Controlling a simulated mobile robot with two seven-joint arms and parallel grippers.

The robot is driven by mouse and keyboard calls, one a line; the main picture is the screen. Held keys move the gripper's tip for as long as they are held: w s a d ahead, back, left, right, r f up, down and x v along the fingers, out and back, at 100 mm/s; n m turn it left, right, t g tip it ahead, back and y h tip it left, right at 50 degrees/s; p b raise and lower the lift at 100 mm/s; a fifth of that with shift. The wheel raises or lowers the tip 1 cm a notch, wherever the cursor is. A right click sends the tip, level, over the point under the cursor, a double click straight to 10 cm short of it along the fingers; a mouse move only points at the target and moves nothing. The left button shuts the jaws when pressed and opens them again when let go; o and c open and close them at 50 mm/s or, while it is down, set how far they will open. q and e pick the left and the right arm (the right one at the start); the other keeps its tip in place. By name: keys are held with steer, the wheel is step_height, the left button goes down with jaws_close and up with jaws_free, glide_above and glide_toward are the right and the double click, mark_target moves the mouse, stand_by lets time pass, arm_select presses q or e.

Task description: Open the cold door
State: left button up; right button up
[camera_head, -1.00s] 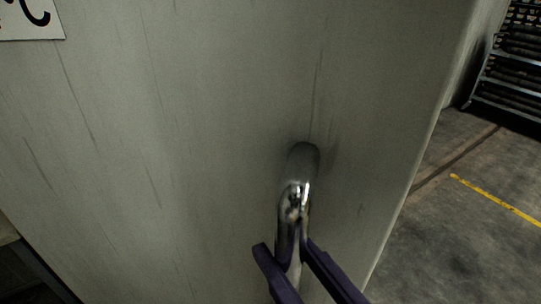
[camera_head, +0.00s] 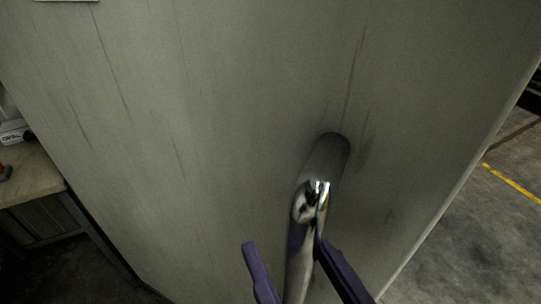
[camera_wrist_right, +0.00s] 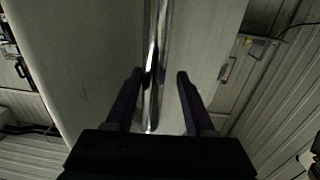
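The cold door (camera_head: 220,110) is a large pale grey panel that fills most of the head view. Its shiny metal handle (camera_head: 325,165) stands out from the face right of the middle and runs down as a bar. My right gripper (camera_head: 288,248) has its two purple fingers on either side of this bar, apart from each other. The right wrist view shows the bar (camera_wrist_right: 157,60) between the dark fingers (camera_wrist_right: 160,75), nearer the left one, with a clear gap to the right one. My left gripper is not in view.
A workbench (camera_head: 35,175) with a white item on it stands beyond the door's left edge. Beyond its right edge lies open concrete floor (camera_head: 470,235) with a yellow line (camera_head: 510,182). Ribbed walls (camera_wrist_right: 285,95) show in the right wrist view.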

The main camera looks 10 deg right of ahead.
steer(key=shift+o, duration=0.7)
steer(key=shift+d, duration=0.1)
steer(key=shift+s, duration=0.15)
